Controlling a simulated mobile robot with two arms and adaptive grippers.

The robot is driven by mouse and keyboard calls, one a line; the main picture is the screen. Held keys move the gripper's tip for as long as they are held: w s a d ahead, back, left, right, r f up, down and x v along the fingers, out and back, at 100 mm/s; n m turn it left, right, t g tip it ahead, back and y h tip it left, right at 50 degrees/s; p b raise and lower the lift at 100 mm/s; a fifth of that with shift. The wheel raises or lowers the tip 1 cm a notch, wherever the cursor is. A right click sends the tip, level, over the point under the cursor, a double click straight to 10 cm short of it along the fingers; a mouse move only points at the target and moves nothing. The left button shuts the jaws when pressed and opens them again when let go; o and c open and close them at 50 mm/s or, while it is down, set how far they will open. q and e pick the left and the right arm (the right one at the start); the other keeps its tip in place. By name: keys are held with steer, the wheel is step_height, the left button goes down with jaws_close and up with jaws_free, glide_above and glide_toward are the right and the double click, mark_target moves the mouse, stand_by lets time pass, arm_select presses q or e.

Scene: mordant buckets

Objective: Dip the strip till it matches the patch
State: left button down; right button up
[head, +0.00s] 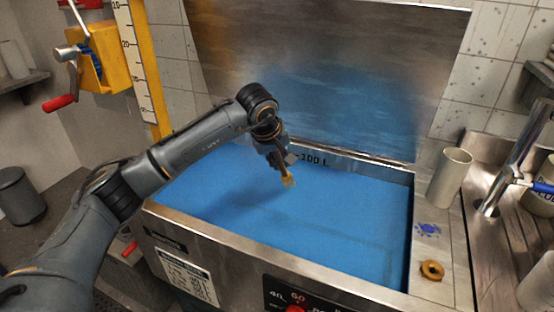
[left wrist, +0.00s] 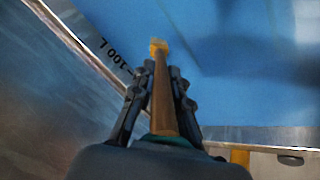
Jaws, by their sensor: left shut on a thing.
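A steel tank (head: 250,245) holds blue liquid (head: 340,225), which also fills the upper part of the left wrist view (left wrist: 245,70). My left gripper (head: 284,166) is over the tank, shut on a slim brown stick (left wrist: 163,105) with a yellowish end (head: 289,181). That end points down toward the liquid and shows no blue. I cannot tell whether it touches the surface or whether this stick is the strip. The gripper also shows in the left wrist view (left wrist: 162,75). A blue patch (head: 427,230) marks the tank's right ledge. My right gripper is out of view.
A metal cup (head: 450,177) and a brass ring (head: 432,270) stand on the right ledge, by a sink with a tap (head: 515,155). A yellow scale (head: 142,65) rises at the back left, beside a yellow crank box (head: 103,58). The liquid's right half is clear.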

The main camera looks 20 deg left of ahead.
arm_select(q)
steer(key=shift+d, duration=0.25)
steer(key=shift+a, duration=0.65)
steer(key=shift+d, duration=0.65)
steer(key=shift+a, duration=0.6)
steer(key=shift+d, duration=0.1)
